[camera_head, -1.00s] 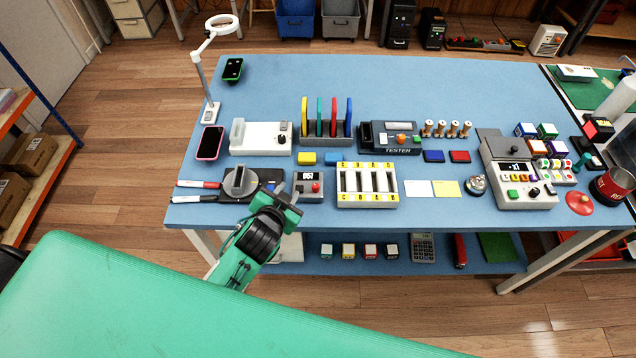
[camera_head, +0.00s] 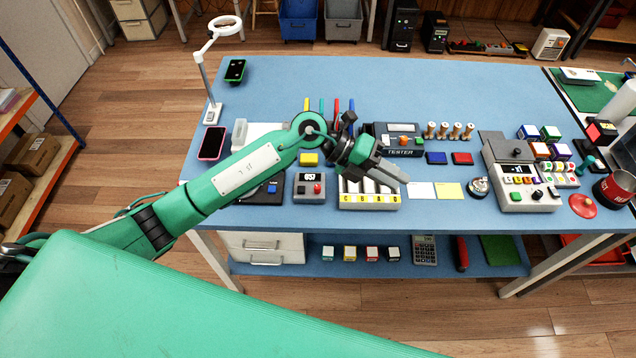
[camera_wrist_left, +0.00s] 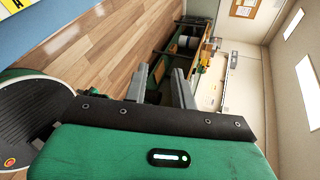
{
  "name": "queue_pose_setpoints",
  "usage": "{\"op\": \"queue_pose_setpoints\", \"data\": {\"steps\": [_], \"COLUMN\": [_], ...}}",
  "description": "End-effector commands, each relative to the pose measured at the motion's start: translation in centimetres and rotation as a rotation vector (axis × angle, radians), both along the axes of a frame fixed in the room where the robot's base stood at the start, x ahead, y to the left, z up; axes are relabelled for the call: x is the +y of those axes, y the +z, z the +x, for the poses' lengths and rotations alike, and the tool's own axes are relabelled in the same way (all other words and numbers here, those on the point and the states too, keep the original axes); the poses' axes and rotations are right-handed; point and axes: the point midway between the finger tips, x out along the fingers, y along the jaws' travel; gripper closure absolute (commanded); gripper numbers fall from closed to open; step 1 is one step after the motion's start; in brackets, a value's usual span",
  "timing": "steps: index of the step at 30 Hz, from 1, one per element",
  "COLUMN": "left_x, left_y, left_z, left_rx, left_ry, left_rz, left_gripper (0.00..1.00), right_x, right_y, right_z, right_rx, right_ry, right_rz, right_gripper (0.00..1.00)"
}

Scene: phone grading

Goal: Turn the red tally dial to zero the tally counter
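The tally counter (camera_head: 303,195), a small grey box with a dark display showing digits, stands near the table's front edge. Its red tally dial (camera_head: 317,188) is on the right of its face, and nothing touches it. My left arm reaches across above and behind the counter. My left gripper (camera_head: 397,174) is past it to the right, over the right part of the yellow-marked slotted rack (camera_head: 367,205). Its two grey fingers are apart and empty; the wrist view also shows the gap between them (camera_wrist_left: 163,84). My right gripper is not in view.
My forearm partly hides the white box (camera_head: 262,130) and the black plate (camera_head: 262,193) left of the counter. A white card (camera_head: 420,190), a yellow card (camera_head: 449,190) and a silver bell (camera_head: 479,186) lie right of the rack.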

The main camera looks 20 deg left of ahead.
Motion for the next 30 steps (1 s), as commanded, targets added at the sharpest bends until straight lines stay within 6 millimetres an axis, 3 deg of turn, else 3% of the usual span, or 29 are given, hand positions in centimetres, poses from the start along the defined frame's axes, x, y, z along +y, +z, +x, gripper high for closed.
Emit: {"op": "queue_pose_setpoints", "data": {"steps": [3, 7, 12, 15, 22, 30], "left_x": [3.6, 9.0, 15.3, 17.5, 18.4, 18.1], "left_y": [-2.7, -4.5, -4.4, -4.0, -5.0, -10.2], "left_z": [1.4, 3.3, 5.5, 6.1, 6.2, 6.1], "left_rx": [-0.042, -0.056, -0.044, -0.034, -0.024, -0.022], "left_ry": [-0.068, -0.084, -0.044, -0.020, -0.011, -0.012], "left_rz": [0.309, 0.645, 0.968, 1.071, 1.119, 1.116], "left_gripper": [0.73, 0.73, 0.73, 0.73, 0.73, 0.73], "right_x": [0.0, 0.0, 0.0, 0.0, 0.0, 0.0], "right_y": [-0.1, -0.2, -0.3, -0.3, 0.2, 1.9], "right_z": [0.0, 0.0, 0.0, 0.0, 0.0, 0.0], "right_rx": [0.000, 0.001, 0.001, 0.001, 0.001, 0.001], "right_ry": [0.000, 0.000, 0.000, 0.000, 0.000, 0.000], "right_rz": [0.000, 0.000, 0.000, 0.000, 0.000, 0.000], "right_gripper": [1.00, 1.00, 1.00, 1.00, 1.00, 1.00]}}
